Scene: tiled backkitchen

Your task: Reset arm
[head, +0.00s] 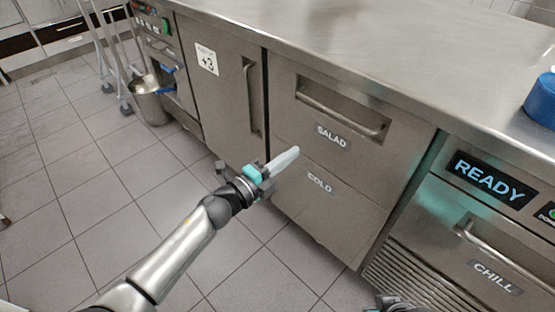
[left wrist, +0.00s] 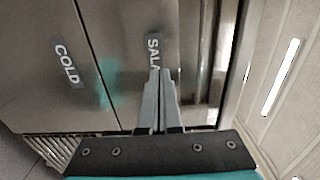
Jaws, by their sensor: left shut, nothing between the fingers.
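My left gripper (head: 285,160) is in front of the steel counter's lower front, near the drawers labelled SALAD (head: 333,137) and COLD (head: 320,183). In the left wrist view its two fingers (left wrist: 160,88) are together with nothing between them, and they overlap the SALAD label. I cannot tell from these views whether the fingertips touch the drawer front. My right gripper is not clearly shown; only a small dark piece of my own body shows at the bottom edge of the head view.
The steel counter top (head: 400,45) is mostly bare, with a blue object (head: 541,100) at its right edge. A drawer marked CHILL (head: 495,275) is at the lower right. A metal pot (head: 150,100) stands at the left. The tiled floor (head: 90,190) is open at the left.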

